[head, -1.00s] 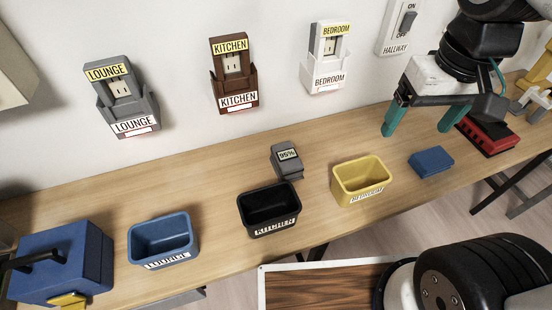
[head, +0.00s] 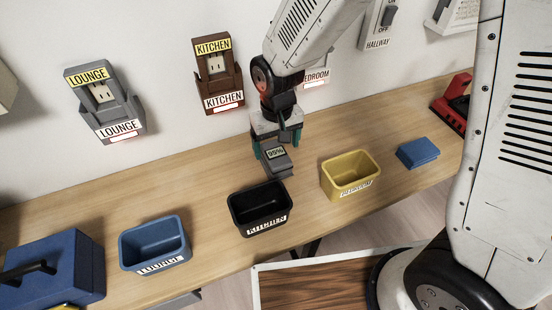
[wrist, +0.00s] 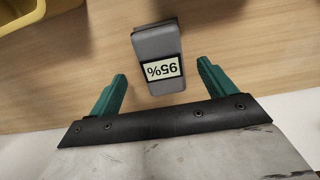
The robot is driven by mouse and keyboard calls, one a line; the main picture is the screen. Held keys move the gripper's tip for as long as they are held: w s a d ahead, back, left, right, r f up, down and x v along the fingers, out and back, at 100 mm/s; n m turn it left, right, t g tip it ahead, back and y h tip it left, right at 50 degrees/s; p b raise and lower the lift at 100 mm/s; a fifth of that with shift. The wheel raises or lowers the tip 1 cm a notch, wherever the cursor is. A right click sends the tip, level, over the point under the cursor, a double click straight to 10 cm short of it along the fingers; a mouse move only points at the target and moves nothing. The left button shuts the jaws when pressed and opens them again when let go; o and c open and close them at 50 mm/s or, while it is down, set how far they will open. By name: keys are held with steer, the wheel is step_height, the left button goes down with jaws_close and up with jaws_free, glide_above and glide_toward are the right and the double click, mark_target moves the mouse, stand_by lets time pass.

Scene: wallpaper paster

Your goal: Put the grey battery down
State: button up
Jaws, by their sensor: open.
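The grey battery (head: 277,162), with a 95% label, sits on the wooden bench behind the black KITCHEN bin. It also shows in the wrist view (wrist: 158,52), between and just beyond my fingertips. My gripper (head: 277,145) is open, with its green fingers on either side of the battery's near end. In the wrist view my gripper (wrist: 161,82) has visible gaps between each finger and the battery.
The black KITCHEN bin (head: 235,216), blue LOUNGE bin (head: 127,252) and yellow BEDROOM bin (head: 329,180) stand along the bench's front. A blue block (head: 418,153) lies at right. LOUNGE (head: 82,100) and KITCHEN (head: 196,75) wall holders hang behind. A blue toolbox (head: 75,265) is at left.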

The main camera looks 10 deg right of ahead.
mark_target(275, 152)
step_height(275, 152, down, 6)
steer(key=shift+a+r, duration=0.1)
steer(key=shift+a, duration=0.05)
steer(key=shift+w, duration=0.1)
steer(key=c, duration=1.5)
